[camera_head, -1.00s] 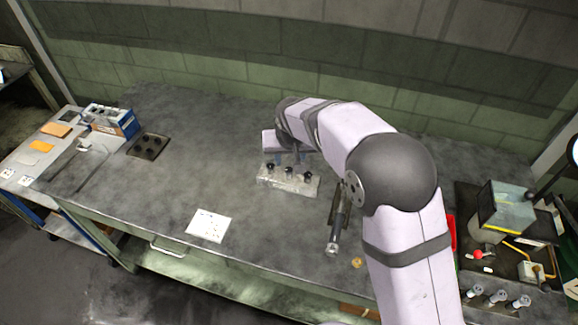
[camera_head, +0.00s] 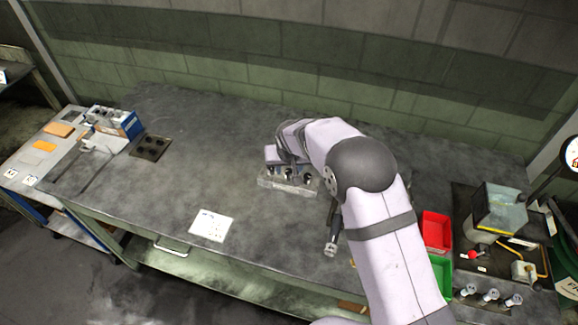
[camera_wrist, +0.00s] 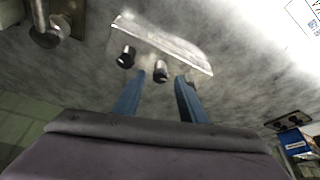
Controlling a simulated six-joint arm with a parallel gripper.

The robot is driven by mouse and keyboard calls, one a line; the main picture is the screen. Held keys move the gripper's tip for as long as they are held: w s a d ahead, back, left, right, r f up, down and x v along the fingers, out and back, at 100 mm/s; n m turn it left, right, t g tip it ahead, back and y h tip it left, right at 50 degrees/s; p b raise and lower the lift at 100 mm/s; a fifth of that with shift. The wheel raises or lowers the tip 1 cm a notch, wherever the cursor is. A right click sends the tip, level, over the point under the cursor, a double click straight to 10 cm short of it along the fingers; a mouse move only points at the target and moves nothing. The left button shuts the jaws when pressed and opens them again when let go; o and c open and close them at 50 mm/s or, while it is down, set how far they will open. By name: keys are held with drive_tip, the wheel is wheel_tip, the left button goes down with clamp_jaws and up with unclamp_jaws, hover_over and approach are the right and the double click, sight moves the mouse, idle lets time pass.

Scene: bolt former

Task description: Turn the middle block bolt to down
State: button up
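A pale metal block (camera_head: 290,187) stands on the grey bench with dark-headed bolts along it. It also shows in the wrist view (camera_wrist: 165,40), where two bolts are plain: an outer bolt (camera_wrist: 126,57) and the middle bolt (camera_wrist: 160,70). The remaining bolt seems hidden behind the right finger there. My gripper (camera_wrist: 160,78) is open, its two blue fingers reaching toward the block. The middle bolt appears in the gap between the fingertips; whether either touches it cannot be told. In the head view my wrist covers part of the block's back side.
A dark metal rod-like fixture (camera_head: 332,235) stands right of the block. A white sheet (camera_head: 212,225) lies front left. A black four-hole plate (camera_head: 150,147) and blue box (camera_head: 113,122) are far left. Red (camera_head: 436,231) and green bins (camera_head: 441,275) stand right. The bench left of the block is clear.

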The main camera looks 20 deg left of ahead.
drive_tip(key=shift+f, duration=0.1)
clamp_jaws()
drive_tip(key=shift+f+b, duration=0.1)
drive_tip(key=shift+b, duration=0.4)
